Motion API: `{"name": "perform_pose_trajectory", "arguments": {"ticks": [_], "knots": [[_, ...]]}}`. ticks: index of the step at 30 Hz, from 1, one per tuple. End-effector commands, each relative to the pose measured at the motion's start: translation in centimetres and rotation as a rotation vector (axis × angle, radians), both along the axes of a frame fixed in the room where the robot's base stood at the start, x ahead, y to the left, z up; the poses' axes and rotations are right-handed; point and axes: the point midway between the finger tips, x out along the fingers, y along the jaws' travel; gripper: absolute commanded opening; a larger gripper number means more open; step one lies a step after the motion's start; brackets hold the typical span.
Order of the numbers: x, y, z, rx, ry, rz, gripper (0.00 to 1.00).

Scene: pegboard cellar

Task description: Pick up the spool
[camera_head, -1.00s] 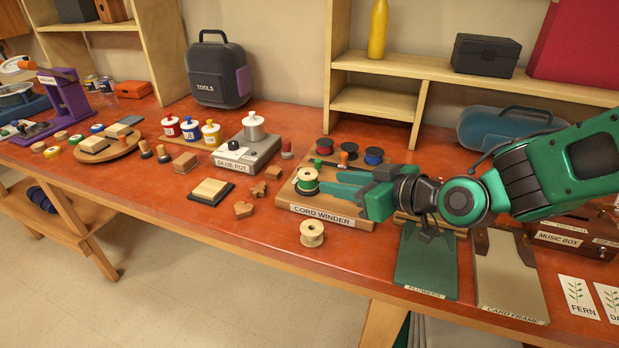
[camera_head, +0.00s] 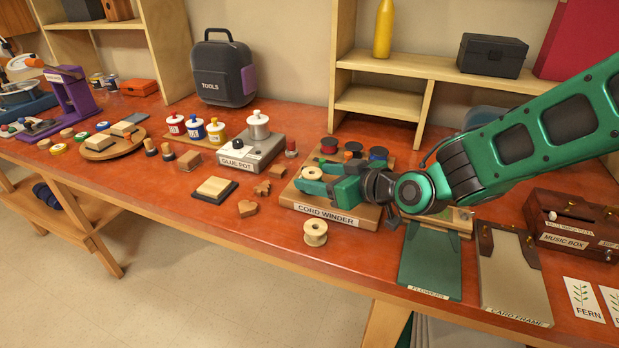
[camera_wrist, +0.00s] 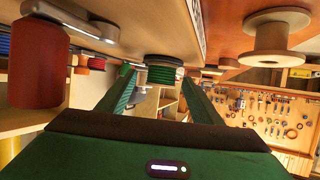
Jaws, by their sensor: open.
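A spool wound with green cord (camera_head: 312,172) stands on the cord winder (camera_head: 327,215). In the head view only its pale top shows clearly. My gripper (camera_head: 305,180) is open, with its green fingers reaching along both sides of this spool. In the wrist view the green spool (camera_wrist: 165,74) sits between the tips of my open gripper (camera_wrist: 160,78); I cannot tell whether either finger touches it. A bare wooden spool (camera_head: 315,233) stands on the table in front of the winder, outside the fingers; it also shows in the wrist view (camera_wrist: 272,38).
The glue pot (camera_head: 257,126) is behind left, and wooden pieces (camera_head: 247,208) lie left. The green flowers board (camera_head: 430,265) lies right. The table around the bare spool is clear.

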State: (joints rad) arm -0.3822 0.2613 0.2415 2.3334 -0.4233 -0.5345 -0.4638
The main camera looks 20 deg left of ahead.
Motion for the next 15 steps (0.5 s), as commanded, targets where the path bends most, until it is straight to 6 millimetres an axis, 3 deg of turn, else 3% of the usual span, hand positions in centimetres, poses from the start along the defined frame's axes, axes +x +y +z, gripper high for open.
{"name": "perform_pose_trajectory", "arguments": {"ticks": [6,14,15], "knots": [[1.2,2.0,-0.9,-0.001,0.0,0.001,0.59],[1.3,2.2,-1.0,0.0,0.0,0.001,0.59],[1.3,2.2,-1.0,0.0,0.0,0.001,0.55]]}}
